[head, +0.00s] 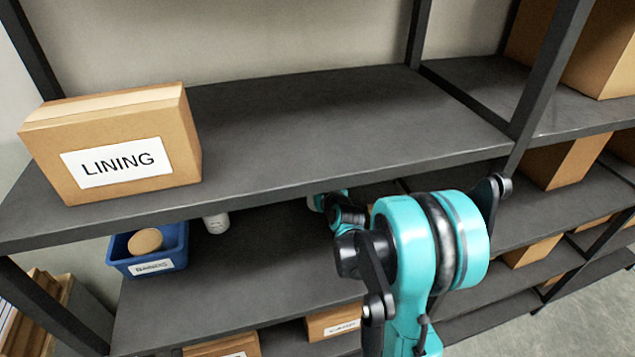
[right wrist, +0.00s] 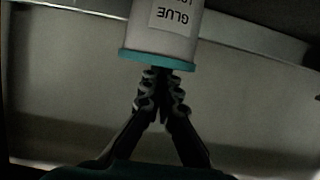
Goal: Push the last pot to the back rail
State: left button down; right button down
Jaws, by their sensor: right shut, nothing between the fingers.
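A pale pot (right wrist: 165,32) with a teal band at one end and a label reading GLUE shows upside down in the right wrist view. My right gripper (right wrist: 160,74) is shut and empty, with its fingertips at the teal-banded end of the pot. I cannot tell whether they touch it. A light strip, perhaps the back rail (right wrist: 262,38), runs behind the pot. In the head view my right arm reaches in under the top shelf, and its gripper is hidden there. A white round thing (head: 216,223), perhaps a pot, is partly hidden under the shelf edge. My left gripper is out of view.
A cardboard box labelled LINING (head: 113,145) stands on the left of the top shelf (head: 330,115). A blue bin (head: 148,252) with a tan round thing sits on the shelf below. Dark posts (head: 548,80) and the top shelf's front edge bound the arm's space.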

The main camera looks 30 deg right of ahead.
jog(key=shift+s+a+f, duration=0.2)
jog(key=shift+s+f, duration=0.05)
jog(key=shift+s, duration=0.35)
